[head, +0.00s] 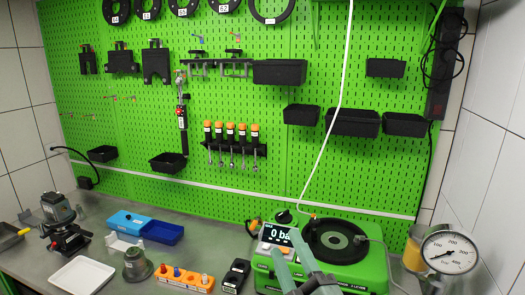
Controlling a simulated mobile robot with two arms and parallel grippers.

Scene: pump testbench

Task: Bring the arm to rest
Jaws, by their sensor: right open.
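My right gripper (287,243) reaches in from the bottom edge, right of centre. Its two pale grey-green fingers are apart, with nothing seen between them. They show in front of the green pump testbench (352,270), and overlap its display (275,235), which reads 0 bar. I cannot tell whether the fingers touch the testbench. The rest of the right arm is out of view. My left gripper is not in view.
The grey bench (215,235) holds a pressure gauge (450,252) at right, a white tray (81,277), blue bins (145,226), an orange block with fittings (184,278) and a black device (236,275). A green pegboard (280,110) stands behind; a white hose (337,110) hangs down to the testbench.

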